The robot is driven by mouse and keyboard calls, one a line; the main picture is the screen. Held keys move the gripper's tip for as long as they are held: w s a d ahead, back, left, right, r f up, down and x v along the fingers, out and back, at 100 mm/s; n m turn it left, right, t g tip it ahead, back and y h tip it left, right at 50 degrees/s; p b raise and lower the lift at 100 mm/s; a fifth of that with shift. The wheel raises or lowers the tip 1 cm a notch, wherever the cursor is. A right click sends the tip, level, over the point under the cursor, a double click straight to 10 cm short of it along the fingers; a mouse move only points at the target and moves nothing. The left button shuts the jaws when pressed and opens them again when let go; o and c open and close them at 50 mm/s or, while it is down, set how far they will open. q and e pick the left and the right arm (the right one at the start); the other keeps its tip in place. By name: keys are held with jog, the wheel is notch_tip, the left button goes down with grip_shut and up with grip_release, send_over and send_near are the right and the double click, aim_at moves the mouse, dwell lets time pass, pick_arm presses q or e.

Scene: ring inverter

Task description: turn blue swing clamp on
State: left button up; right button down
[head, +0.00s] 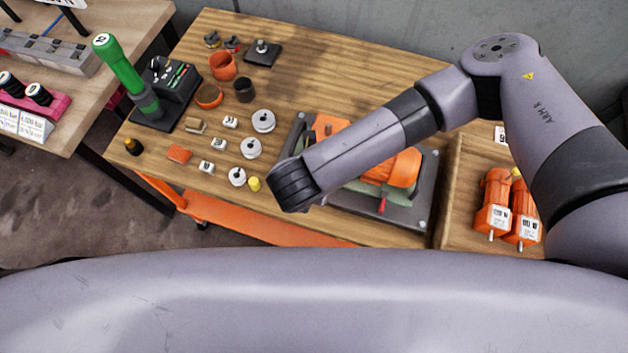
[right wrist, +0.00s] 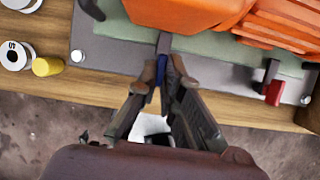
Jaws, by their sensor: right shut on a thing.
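The blue swing clamp (right wrist: 178,64) shows in the right wrist view as a small blue part at the front edge of the fixture plate (right wrist: 110,50). My right gripper (right wrist: 163,74) reaches in from below, with its fingertips closed around the blue part; the fingers hide most of it. A dark bar (right wrist: 164,43) runs from there toward an orange motor body (right wrist: 190,12). In the head view my right forearm covers the clamp and the gripper. My left gripper is not in view.
A red-tipped clamp (right wrist: 272,92) sits right along the same plate edge. White rings (head: 252,148), a yellow piece (head: 254,184) and a green-handled tool (head: 120,65) are on the wooden table (head: 330,60). The front edge drops to floor.

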jog(key=shift+n, duration=0.3)
jog(key=c, duration=1.7)
grip_release()
jog(key=shift+r, duration=0.1)
jog(key=v, duration=1.1)
jog(key=shift+s+d+r, duration=0.1)
jog(key=shift+s+r, duration=0.15)
jog(key=shift+r, duration=0.1)
